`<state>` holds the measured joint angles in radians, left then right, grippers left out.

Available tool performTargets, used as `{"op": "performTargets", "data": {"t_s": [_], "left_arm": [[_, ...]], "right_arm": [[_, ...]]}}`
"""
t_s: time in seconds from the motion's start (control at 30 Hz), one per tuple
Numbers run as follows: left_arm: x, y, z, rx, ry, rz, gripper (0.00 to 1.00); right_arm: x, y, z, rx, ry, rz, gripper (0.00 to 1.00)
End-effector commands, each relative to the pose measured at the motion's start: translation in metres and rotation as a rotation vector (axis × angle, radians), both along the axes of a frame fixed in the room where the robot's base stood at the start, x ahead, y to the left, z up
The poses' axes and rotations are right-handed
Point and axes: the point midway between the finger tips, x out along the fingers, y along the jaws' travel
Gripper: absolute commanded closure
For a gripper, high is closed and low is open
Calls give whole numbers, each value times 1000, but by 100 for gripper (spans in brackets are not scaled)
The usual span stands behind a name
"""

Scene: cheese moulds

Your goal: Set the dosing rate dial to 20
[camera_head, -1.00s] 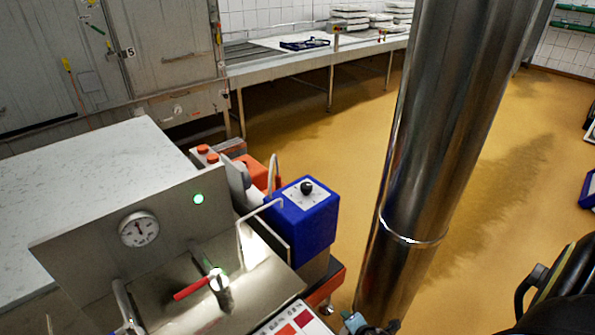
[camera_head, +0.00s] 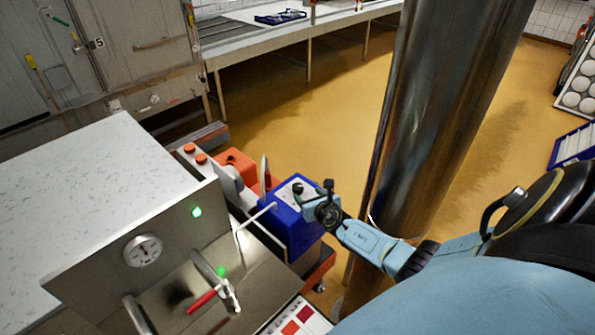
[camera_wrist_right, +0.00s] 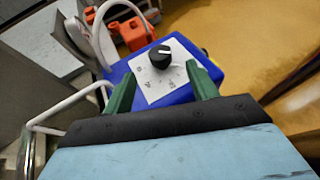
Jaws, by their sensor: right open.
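The dosing rate dial is a black round knob (camera_wrist_right: 160,57) on a white scale plate (camera_wrist_right: 150,88) atop a blue box (camera_wrist_right: 181,97). In the right wrist view a pale pointer line shows on the knob, but the scale figures are too small to read surely. In the head view the blue box (camera_head: 290,232) stands right of the steel panel, and the knob (camera_head: 298,188) shows just left of my gripper. My right gripper (camera_wrist_right: 162,80) is open, its green fingers on either side of the plate, apart from the knob. My left gripper is not in view.
A steel column (camera_head: 425,130) rises close behind my right arm. A steel panel with a round gauge (camera_head: 143,251) and a red-handled valve (camera_head: 202,301) stands left. Orange items (camera_head: 240,168) lie behind the blue box. Yellow floor (camera_head: 290,115) is open beyond.

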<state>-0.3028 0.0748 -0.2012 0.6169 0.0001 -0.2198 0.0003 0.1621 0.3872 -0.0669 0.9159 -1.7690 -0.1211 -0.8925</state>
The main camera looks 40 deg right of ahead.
Motion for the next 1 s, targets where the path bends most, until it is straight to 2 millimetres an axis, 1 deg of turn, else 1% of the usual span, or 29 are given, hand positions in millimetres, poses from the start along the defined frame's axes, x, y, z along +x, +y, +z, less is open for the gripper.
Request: {"op": "performTargets", "data": {"t_s": [0.03, 0.1, 0.4, 0.6, 0.8, 1.0], "left_arm": [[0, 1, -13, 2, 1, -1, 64], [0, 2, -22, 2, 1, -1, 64], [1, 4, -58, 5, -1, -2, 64], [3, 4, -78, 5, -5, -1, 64], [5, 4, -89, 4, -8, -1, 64], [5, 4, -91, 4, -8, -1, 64]], "right_arm": [[9, -1, -10, 4, -2, -1, 42], [19, -5, -14, 4, -2, -1, 42], [55, -16, -30, 4, -1, -2, 42], [73, -22, -37, 5, -1, -1, 42], [83, -25, -40, 4, 1, -1, 42], [86, -26, -39, 5, 0, -1, 42]]}}
